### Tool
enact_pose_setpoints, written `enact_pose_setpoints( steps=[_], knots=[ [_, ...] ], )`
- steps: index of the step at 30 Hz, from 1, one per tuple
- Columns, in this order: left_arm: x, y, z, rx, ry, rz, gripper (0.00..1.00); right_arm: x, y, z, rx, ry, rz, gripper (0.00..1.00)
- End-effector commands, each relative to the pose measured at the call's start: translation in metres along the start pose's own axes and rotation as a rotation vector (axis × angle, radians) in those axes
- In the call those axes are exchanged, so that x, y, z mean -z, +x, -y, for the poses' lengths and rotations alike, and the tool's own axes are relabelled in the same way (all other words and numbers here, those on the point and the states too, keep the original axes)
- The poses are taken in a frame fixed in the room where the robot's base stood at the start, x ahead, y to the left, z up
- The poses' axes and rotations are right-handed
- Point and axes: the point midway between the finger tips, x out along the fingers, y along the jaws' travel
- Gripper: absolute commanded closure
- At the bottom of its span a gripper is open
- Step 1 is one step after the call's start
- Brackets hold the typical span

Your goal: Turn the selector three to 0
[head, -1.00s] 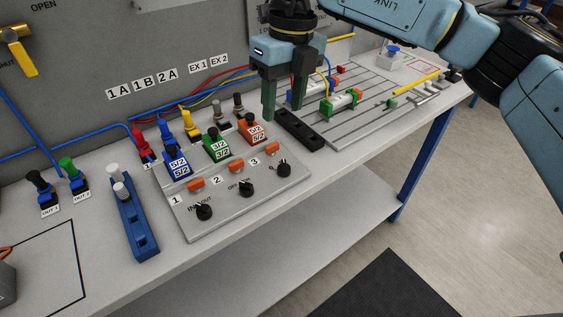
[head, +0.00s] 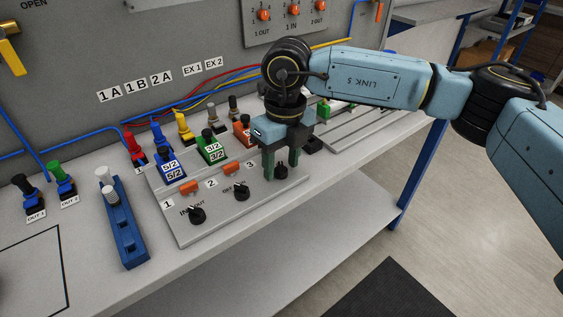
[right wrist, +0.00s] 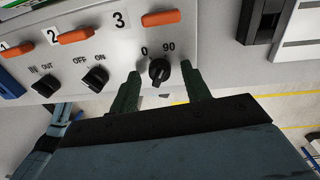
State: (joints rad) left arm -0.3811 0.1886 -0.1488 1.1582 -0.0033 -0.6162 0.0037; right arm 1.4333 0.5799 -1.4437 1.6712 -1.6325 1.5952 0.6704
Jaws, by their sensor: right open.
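Selector three (right wrist: 158,72) is a small black knob on the grey panel, below the number 3, with the labels 0 and 90 above it. It also shows in the head view (head: 281,171), partly beside my finger. My right gripper (head: 281,172) is open above the panel, with its green fingers pointing down. In the right wrist view, the fingertips (right wrist: 161,70) lie on either side of the knob, with visible gaps. I cannot tell which label its pointer faces. My left gripper is out of view.
The other two selectors, IN/OUT (head: 197,214) and OFF/ON (head: 241,191), sit to the left on the same panel (head: 215,222). Orange blocks and coloured valves stand behind them. A blue rail piece (head: 124,230) lies further left. The panel's front strip is clear.

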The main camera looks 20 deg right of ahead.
Motion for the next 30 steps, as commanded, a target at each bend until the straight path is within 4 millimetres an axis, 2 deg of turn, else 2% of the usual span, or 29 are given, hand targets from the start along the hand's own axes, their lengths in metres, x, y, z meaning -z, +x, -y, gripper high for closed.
enact_pose_setpoints(
  steps=[9,19,30],
  knots=[
    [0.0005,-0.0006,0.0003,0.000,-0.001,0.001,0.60,-0.0001,0.0024,-0.0002,0.000,-0.001,0.000,0.53],
    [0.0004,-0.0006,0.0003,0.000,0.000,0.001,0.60,-0.0001,0.0022,-0.0002,0.000,0.000,0.000,0.96],
    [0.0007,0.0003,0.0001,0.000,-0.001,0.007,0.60,-0.0003,0.0025,-0.0003,0.000,-0.064,-0.004,0.97]
  ],
)
